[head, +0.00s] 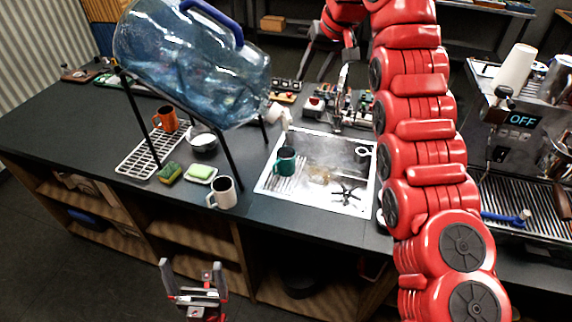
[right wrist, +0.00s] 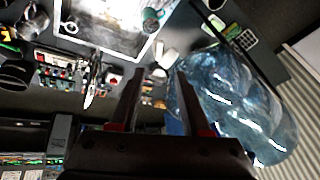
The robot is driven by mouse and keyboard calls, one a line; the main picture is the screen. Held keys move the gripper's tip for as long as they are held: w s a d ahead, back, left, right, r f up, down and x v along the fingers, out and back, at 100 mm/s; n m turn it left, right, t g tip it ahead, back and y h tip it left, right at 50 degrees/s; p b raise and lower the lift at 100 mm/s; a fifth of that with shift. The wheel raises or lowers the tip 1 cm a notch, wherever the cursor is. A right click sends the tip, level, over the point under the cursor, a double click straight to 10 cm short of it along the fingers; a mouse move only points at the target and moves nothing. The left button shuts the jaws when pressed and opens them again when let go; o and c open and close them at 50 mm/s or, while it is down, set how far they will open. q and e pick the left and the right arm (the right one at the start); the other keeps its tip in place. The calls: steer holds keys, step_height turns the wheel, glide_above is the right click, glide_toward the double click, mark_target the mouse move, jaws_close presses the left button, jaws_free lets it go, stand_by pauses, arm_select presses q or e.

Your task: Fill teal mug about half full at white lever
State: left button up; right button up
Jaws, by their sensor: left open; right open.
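The teal mug (head: 285,160) stands upright on the left part of the metal sink (head: 318,203), below the white tap with its lever (head: 280,115) on the tilted blue water jug (head: 190,65). Its inside looks dark; I cannot tell whether water is in it. In the right wrist view the mug (right wrist: 152,20) is at the top, with the white tap (right wrist: 166,57) near my fingertips. My right gripper (right wrist: 158,74) is open and empty, behind the sink and apart from the tap. My left gripper (head: 194,272) is open and empty in front of the counter.
An orange mug (head: 166,119) is on the white rack (head: 135,160) under the jug. A white mug (head: 222,192), a bowl (head: 203,140) and sponges (head: 170,172) are left of the sink. The jug's black stand legs (head: 228,155) are close by. A coffee machine (head: 520,130) stands right.

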steer(key=shift+r, duration=0.1)
steer(key=p, duration=1)
glide_toward(290, 117)
steer(key=w+x, duration=0.1)
steer(key=x, duration=0.6)
steer(key=shift+s+a+f, duration=0.2)
steer(key=shift+s+f, duration=0.1)
steer(key=shift+f, duration=0.15)
steer(key=shift+c, duration=0.3)
jaws_close()
